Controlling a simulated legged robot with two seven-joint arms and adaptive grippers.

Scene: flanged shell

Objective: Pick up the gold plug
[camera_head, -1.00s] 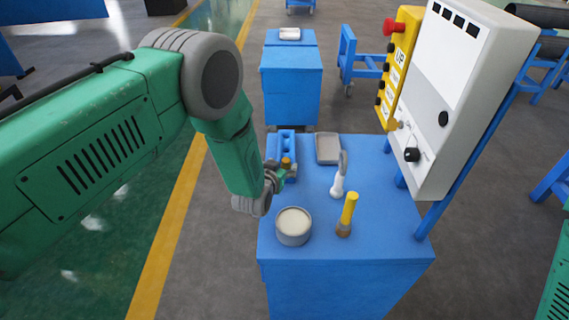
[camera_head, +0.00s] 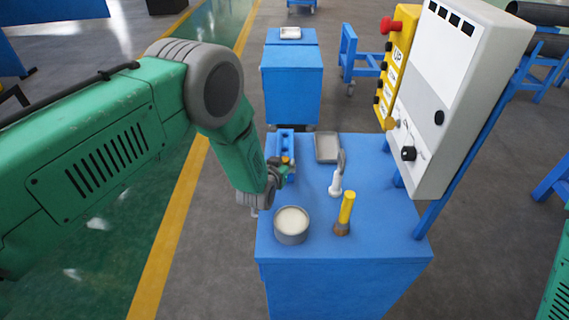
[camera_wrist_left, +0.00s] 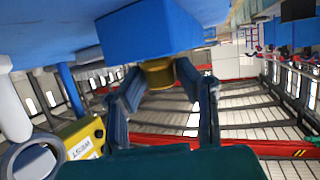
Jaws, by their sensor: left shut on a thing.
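The gold plug (camera_wrist_left: 158,73) shows in the left wrist view between the two dark fingers of my left gripper (camera_wrist_left: 160,88), which is shut on it. The plug's far end meets the face of a blue block (camera_wrist_left: 150,30); I cannot tell whether part of it is inside. In the head view the plug (camera_head: 285,160) is a small gold spot by the blue block (camera_head: 287,142), at the table's left side. My left gripper (camera_head: 284,171) is right at it and partly hides it. My right gripper is not in view.
The blue table (camera_head: 340,265) also holds a round cream-topped tin (camera_head: 291,226), a yellow-handled brush (camera_head: 345,213), a white-based tool (camera_head: 337,183) and a grey tray (camera_head: 327,148). A control panel (camera_head: 455,80) stands at the right. A blue cabinet (camera_head: 291,88) stands behind.

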